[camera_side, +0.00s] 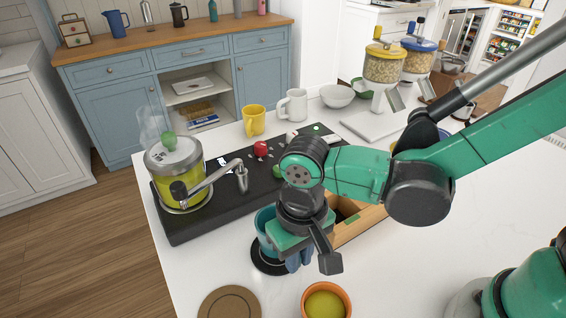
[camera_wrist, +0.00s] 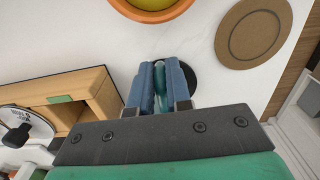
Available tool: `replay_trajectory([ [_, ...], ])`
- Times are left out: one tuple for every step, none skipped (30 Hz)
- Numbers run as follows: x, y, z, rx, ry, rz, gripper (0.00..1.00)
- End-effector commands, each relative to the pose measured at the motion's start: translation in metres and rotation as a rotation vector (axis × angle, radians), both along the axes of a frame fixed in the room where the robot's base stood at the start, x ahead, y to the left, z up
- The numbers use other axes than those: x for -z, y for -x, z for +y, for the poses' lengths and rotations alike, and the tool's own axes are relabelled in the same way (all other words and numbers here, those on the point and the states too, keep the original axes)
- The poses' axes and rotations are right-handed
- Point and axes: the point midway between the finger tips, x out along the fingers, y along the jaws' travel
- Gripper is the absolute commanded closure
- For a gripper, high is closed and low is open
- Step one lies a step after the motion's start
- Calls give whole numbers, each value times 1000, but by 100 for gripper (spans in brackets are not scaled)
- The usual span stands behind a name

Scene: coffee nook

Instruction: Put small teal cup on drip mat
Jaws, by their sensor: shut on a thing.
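The small teal cup (camera_side: 264,222) shows in the side view, partly hidden behind my gripper (camera_side: 298,260). In the wrist view a narrow teal part of the cup (camera_wrist: 160,78) sits between the blue fingers of my gripper (camera_wrist: 160,90), which is shut on it. A round black mat (camera_side: 260,266) lies on the white counter below the cup. Part of the black mat (camera_wrist: 190,75) shows beside the right finger in the wrist view. The cup appears to be over the mat; I cannot tell whether its base touches it.
A brown round coaster (camera_side: 230,302) and an orange bowl (camera_side: 326,302) are near the counter's front. A wooden box (camera_side: 358,224) is right of my gripper. A dark tray with a yellow-green canister (camera_side: 178,172) stands behind. A yellow mug (camera_side: 254,120) is farther back.

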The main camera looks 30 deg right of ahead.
Motion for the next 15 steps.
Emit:
replay_trajectory([
  [5,0,0,0,0,0,100],
  [8,0,0,0,0,0,100],
  [10,0,0,0,0,0,100],
  [11,0,0,0,0,0,100],
  [11,0,0,0,0,0,100],
  [12,0,0,0,0,0,100],
  [11,0,0,0,0,0,100],
  [11,0,0,0,0,0,100],
  [11,0,0,0,0,0,100],
  [11,0,0,0,0,0,100],
  [11,0,0,0,0,0,100],
  [11,0,0,0,0,0,100],
  [12,0,0,0,0,0,100],
  [13,0,0,0,0,0,100],
  [14,0,0,0,0,0,100],
])
